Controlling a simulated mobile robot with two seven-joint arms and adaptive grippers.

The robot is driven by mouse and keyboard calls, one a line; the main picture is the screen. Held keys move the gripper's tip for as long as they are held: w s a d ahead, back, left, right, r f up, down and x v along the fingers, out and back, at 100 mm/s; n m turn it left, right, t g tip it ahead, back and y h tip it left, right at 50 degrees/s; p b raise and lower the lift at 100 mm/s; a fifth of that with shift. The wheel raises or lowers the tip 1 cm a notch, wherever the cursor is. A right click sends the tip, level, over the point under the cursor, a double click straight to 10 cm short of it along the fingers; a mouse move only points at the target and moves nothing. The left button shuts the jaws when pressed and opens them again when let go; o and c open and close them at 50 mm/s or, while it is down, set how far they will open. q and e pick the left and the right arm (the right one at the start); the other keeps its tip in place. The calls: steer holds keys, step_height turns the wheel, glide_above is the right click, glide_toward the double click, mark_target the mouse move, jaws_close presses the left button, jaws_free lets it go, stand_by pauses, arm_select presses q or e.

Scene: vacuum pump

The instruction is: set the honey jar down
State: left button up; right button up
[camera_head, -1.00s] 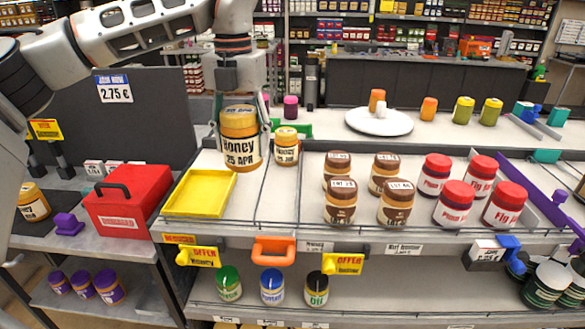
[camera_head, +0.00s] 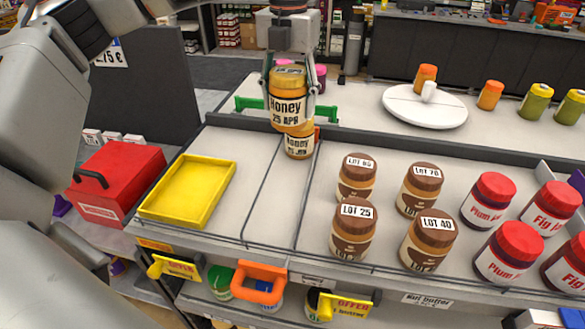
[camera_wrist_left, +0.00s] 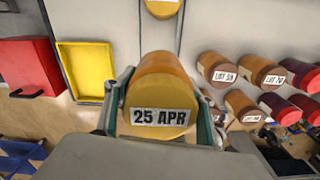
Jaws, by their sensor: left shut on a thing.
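The honey jar (camera_head: 287,98) has a yellow lid, a white "Honey" label and a "25 APR" tag. My left gripper (camera_head: 291,92) is shut on it, with a finger on either side, and holds it upright above the shelf. In the left wrist view the jar (camera_wrist_left: 160,95) sits between the fingers of the gripper (camera_wrist_left: 162,110). A second honey jar (camera_head: 299,146) stands on the shelf (camera_head: 268,190) at the back of its lane, partly hidden by the held jar. It also shows in the left wrist view (camera_wrist_left: 163,7). My right gripper is not seen.
A yellow tray (camera_head: 190,192) lies left of the honey lane, with a red box (camera_head: 117,182) beyond it. Several brown-lidded jars (camera_head: 352,228) and red-lidded jars (camera_head: 487,200) stand to the right. The lane in front of the standing honey jar is clear.

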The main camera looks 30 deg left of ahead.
arm_select(q)
step_height(320, 180, down, 16)
steer(key=shift+f+p, duration=0.15)
steer(key=shift+p, duration=0.45)
steer(key=shift+f, duration=0.5)
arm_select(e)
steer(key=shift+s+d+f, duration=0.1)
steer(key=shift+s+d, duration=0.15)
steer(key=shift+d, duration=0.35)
arm_select(q)
steer(key=o, duration=1.3)
steer(key=shift+f, duration=0.15)
steer(key=shift+o, duration=1)
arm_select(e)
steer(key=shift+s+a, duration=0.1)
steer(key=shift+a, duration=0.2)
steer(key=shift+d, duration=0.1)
